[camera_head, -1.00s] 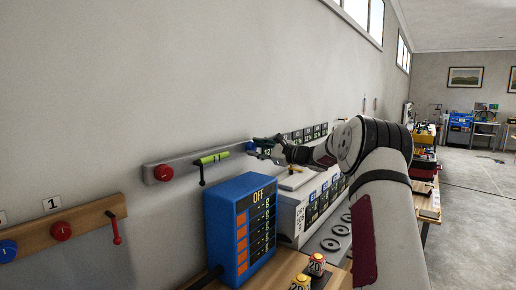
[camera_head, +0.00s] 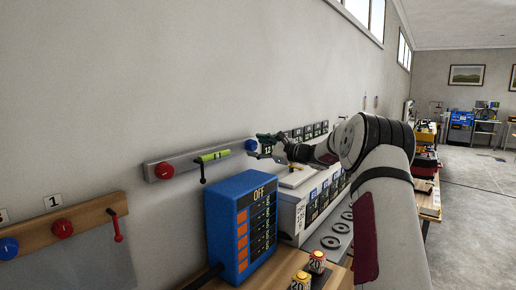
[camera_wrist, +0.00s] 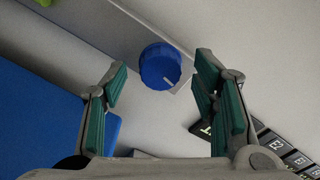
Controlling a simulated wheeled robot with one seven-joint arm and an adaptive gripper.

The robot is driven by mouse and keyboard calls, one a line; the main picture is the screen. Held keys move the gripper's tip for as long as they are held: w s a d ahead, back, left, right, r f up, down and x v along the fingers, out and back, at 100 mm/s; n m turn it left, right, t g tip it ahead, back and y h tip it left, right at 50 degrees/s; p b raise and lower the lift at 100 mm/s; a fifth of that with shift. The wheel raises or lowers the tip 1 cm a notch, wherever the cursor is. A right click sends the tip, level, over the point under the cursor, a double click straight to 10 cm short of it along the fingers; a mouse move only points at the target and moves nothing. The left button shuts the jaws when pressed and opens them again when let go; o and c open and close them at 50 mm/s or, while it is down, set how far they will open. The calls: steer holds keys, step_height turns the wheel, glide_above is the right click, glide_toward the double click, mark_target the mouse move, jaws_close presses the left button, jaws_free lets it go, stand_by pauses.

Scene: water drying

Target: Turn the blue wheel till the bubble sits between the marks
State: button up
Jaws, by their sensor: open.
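The blue wheel (camera_head: 251,145) is a round blue knob at the right end of a grey wall rail (camera_head: 190,160). In the wrist view the blue wheel (camera_wrist: 160,66) has a white pointer line on its lower right edge and sits ahead, between the two fingers. My gripper (camera_wrist: 158,80) is open, with green pads apart and nothing held; neither finger visibly touches the wheel. In the head view my gripper (camera_head: 262,147) is just right of the wheel. A green level vial (camera_head: 213,156) lies on the rail left of the wheel; its bubble and marks are too small to read.
A red knob (camera_head: 164,170) is on the rail's left end, with a black handle (camera_head: 203,172) hanging near the vial. A blue cabinet reading OFF (camera_head: 240,225) stands below. White machines (camera_head: 310,200) line the right. A wooden board (camera_head: 60,225) with knobs is at left.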

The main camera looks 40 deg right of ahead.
steer(key=v, duration=1.1)
steer(key=shift+s, duration=0.35)
steer(key=shift+d, duration=0.15)
steer(key=s+a+n+g+y, duration=0.1)
steer(key=s+a+n+g, duration=0.25)
steer(key=a, duration=0.75)
steer(key=s+a+n+g+p, duration=0.1)
steer(key=s+a+n+g, duration=0.25)
steer(key=a, duration=0.65)
steer(key=s+a+n+g+y, duration=0.1)
steer(key=s+a+n+g, duration=0.3)
steer(key=a, duration=0.7)
steer(key=s+a+f+n+g+h, duration=0.1)
steer(key=s+a+n+h, duration=0.15)
steer(key=s, duration=0.45)
steer(key=s+a+f+n+g+h+p, duration=0.1)
steer(key=s+a+n, duration=0.25)
steer(key=s, duration=0.35)
steer(key=s+a+f+n+g+h, duration=0.1)
steer(key=s+a+n+h, duration=0.1)
steer(key=s+n, duration=0.35)
steer(key=s+d+f+n+t+h, duration=0.1)
steer(key=s+d+f+n+h, duration=0.1)
steer(key=s, duration=0.7)
steer(key=shift+s+f+n+p, duration=0.35)
steer(key=shift+s+f+n, duration=0.05)
steer(key=shift+f+n, duration=0.1)
